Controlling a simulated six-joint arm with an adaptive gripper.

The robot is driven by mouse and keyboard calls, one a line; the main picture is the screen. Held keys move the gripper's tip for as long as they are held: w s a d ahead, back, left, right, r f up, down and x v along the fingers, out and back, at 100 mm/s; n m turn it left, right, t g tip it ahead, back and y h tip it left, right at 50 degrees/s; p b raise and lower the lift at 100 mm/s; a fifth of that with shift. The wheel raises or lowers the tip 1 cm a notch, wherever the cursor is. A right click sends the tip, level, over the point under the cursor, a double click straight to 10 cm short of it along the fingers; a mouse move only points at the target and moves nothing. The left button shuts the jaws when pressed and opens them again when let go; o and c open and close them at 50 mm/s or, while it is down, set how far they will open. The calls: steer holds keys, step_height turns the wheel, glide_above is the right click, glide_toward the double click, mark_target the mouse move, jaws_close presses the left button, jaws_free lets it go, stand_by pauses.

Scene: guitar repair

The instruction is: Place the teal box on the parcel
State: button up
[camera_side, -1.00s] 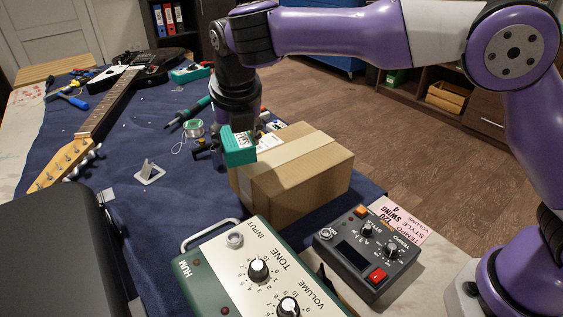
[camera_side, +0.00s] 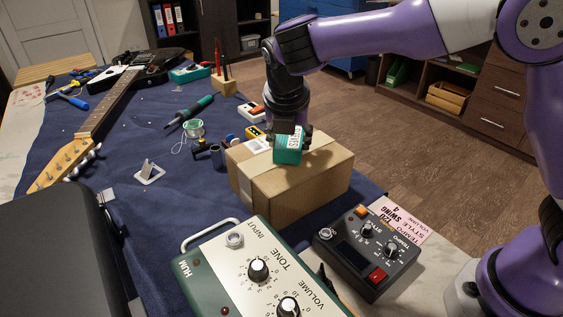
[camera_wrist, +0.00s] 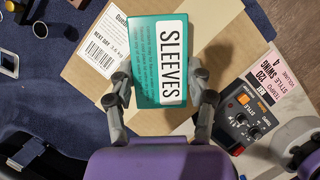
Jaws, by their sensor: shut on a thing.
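The teal box (camera_side: 288,148) has a white label, which reads "SLEEVES" in the wrist view (camera_wrist: 152,62). My gripper (camera_side: 290,138) is shut on it, with a finger on each side of the box in the wrist view (camera_wrist: 163,92). The parcel (camera_side: 275,190) is a brown cardboard carton with a pale tape strip and a white label. The teal box is over the top of the parcel, near its middle. I cannot tell whether its underside touches the parcel. The parcel also lies behind the teal box in the wrist view (camera_wrist: 95,78).
A green amplifier panel with knobs (camera_side: 262,270) and a dark pedal (camera_side: 365,252) stand in front of the parcel. A solder spool (camera_side: 193,129) and small dark cylinders (camera_side: 217,156) are left of it. A guitar (camera_side: 105,103) lies at the back left on the blue cloth.

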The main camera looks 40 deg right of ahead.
steer(key=o, duration=1.1)
steer(key=shift+f, duration=0.1)
steer(key=shift+o, duration=0.2)
